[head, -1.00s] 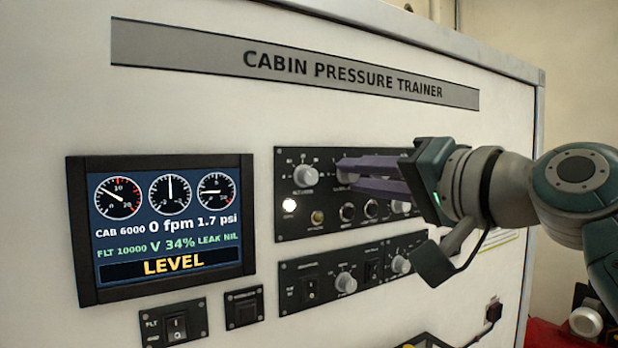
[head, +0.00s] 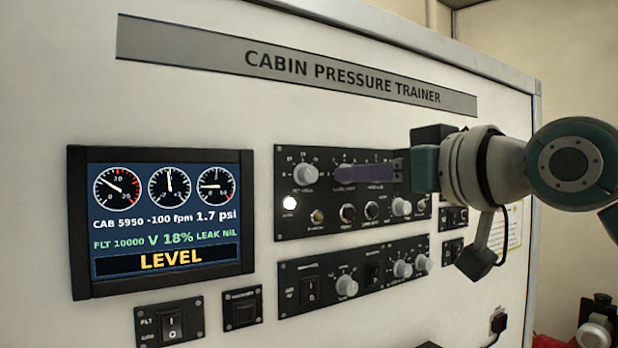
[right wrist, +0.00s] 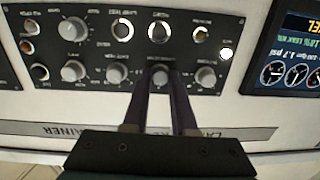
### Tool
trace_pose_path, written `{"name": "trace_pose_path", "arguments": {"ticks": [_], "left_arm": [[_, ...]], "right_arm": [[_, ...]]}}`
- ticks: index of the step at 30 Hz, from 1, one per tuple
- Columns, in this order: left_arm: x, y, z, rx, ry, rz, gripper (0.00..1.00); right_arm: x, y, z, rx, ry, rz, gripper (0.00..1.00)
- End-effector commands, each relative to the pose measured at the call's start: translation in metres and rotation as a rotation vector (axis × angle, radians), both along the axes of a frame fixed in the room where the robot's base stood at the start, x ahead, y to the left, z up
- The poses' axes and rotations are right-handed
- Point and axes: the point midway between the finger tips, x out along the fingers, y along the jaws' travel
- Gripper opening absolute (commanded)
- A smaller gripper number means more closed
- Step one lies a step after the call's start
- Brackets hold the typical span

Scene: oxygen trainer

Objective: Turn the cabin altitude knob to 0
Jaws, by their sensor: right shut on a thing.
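My right gripper (head: 342,172) comes in from the right in the head view and reaches the upper control panel. Its purple fingers are shut on a grey knob (right wrist: 160,73), the second from the left in the top row as the head view shows it; in that view the fingers hide it. In the right wrist view, which is upside down, one finger lies on each side of this knob. Its pointer and label are too small to read. The display (head: 170,215) reads CAB 5950, -100 fpm, 1.7 psi and V 18%. My left gripper is not in view.
Another grey knob (head: 306,174) sits just left of the fingers. A lit white button (head: 289,203) and several small controls are below. A lower panel (head: 330,299) has more knobs and switches. In the right wrist view, neighbouring knobs (right wrist: 116,73) stand close to the fingers.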

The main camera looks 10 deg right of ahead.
Motion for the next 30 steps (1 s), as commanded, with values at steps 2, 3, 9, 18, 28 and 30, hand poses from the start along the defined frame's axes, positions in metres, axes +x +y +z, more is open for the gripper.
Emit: {"name": "trace_pose_path", "arguments": {"ticks": [2, 3, 9, 18, 28, 30], "left_arm": [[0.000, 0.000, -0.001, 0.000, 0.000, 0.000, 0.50], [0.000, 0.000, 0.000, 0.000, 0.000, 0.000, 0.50], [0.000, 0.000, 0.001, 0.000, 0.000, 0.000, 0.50], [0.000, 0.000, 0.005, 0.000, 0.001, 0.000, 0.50], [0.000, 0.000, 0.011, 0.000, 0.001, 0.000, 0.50], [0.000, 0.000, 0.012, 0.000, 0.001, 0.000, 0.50]], "right_arm": [[0.000, 0.000, 0.000, -0.073, -0.026, 0.000, 0.00], [0.000, -0.001, 0.000, -0.109, -0.039, 0.000, 0.00], [0.000, 0.000, 0.001, -0.286, -0.104, 0.000, 0.00], [0.000, 0.000, 0.002, -0.553, -0.201, 0.000, 0.00], [0.000, 0.001, 0.002, -0.846, -0.308, 0.001, 0.00], [0.000, 0.001, 0.002, -0.908, -0.330, 0.001, 0.00]]}}
